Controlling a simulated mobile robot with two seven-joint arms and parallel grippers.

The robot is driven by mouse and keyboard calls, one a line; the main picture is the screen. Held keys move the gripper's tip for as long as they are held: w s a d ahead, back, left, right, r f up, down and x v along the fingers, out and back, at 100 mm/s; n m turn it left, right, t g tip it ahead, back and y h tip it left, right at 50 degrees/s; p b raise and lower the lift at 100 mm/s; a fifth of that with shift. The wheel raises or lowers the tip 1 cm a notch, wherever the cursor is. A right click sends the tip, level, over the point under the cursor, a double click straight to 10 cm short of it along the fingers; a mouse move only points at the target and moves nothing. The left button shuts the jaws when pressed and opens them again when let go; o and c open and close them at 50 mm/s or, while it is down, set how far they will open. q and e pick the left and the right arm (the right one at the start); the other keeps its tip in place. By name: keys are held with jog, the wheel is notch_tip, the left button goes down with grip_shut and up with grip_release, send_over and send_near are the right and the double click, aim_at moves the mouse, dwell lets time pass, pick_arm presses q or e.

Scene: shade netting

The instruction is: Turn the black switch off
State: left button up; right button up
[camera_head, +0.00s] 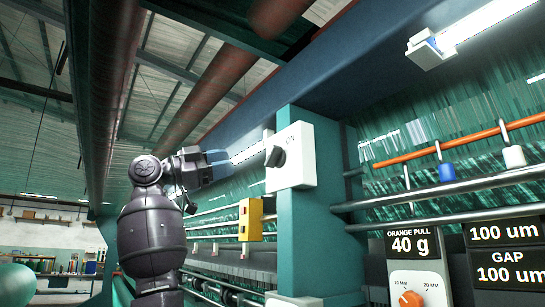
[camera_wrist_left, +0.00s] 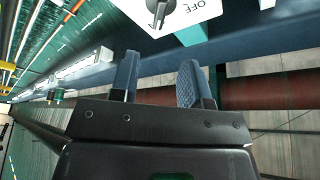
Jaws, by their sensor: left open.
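The black switch (camera_head: 275,156) is a rotary knob on the front of a white box (camera_head: 297,170), fixed to a teal post. In the left wrist view the black switch (camera_wrist_left: 160,9) is cut off by the top edge, beside the word OFF on its white plate (camera_wrist_left: 203,14). Its exact setting I cannot tell. My left gripper (camera_head: 226,163) is left of the switch at about its height, apart from it. In the left wrist view my left gripper (camera_wrist_left: 158,78) has its two blue-padded fingers apart with nothing between them. My right gripper is not in view.
A yellow box (camera_head: 250,219) sits on the machine below and left of the switch. The teal post (camera_head: 304,235) stands under the white box. An orange rod (camera_head: 440,147) and metal rails run to the right. An orange dial (camera_head: 411,299) is at the lower right.

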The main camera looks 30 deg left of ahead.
aim_at(269, 156)
pick_arm(q)
jog(key=p+x, duration=0.3)
jog(key=x, duration=0.6)
jog(key=shift+a, duration=0.1)
jog(key=shift+w+d+r+p, duration=0.1)
jog(key=shift+w+d+p, duration=0.15)
jog(key=shift+p, duration=0.15)
jog(key=shift+w+d, duration=0.2)
jog(key=shift+w, duration=0.05)
jog(key=shift+w+d, duration=0.1)
jog(key=shift+w, duration=0.05)
jog(key=shift+c, duration=0.3)
grip_shut()
